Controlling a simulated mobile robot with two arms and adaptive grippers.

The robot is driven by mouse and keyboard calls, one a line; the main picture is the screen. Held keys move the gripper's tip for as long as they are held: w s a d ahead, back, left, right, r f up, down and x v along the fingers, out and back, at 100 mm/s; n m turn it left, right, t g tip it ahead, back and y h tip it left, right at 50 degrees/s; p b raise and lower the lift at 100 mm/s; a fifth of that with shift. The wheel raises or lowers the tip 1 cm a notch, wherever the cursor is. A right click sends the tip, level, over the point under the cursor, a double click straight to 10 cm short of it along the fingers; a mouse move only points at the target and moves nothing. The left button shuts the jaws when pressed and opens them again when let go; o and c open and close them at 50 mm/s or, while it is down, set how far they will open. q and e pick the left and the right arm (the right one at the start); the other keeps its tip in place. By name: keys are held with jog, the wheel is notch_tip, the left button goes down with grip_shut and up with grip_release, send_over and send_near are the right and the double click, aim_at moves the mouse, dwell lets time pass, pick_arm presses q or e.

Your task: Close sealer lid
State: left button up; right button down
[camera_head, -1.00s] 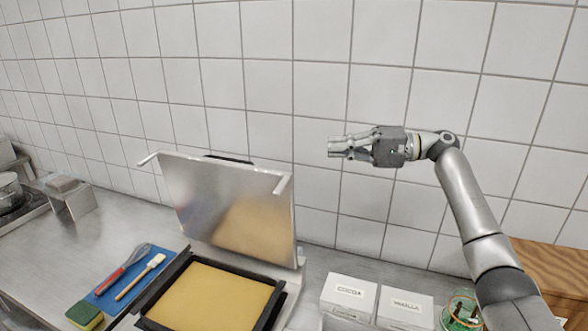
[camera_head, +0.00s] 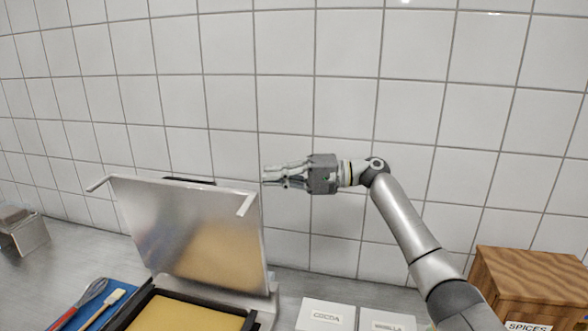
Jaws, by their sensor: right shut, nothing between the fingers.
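The sealer is at the lower left of the head view. Its shiny metal lid (camera_head: 192,232) stands up, open and tilted slightly back, with a short handle prong at each upper corner. Below it is the sealer's base with a black frame (camera_head: 212,306) around a yellow pad (camera_head: 180,318), cut by the bottom edge. My right gripper (camera_head: 265,177) is shut and empty. It points left, in the air just right of the lid's upper right corner in the picture, apart from it as far as I can tell. My left gripper is not in view.
White boxes marked cocoa (camera_head: 326,314) and vanilla (camera_head: 388,321) stand right of the sealer. A wooden spices box (camera_head: 530,285) is at the far right. A whisk (camera_head: 92,291) and brush (camera_head: 113,298) lie on a blue mat at left. A tiled wall (camera_head: 330,70) is behind.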

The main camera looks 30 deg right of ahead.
jog(key=a, duration=0.1)
jog(key=a+p, duration=0.1)
jog(key=a, duration=0.1)
jog(key=s+a+p, duration=0.1)
jog(key=a, duration=0.1)
jog(key=shift+s+f, duration=0.1)
jog(key=shift+f, duration=0.3)
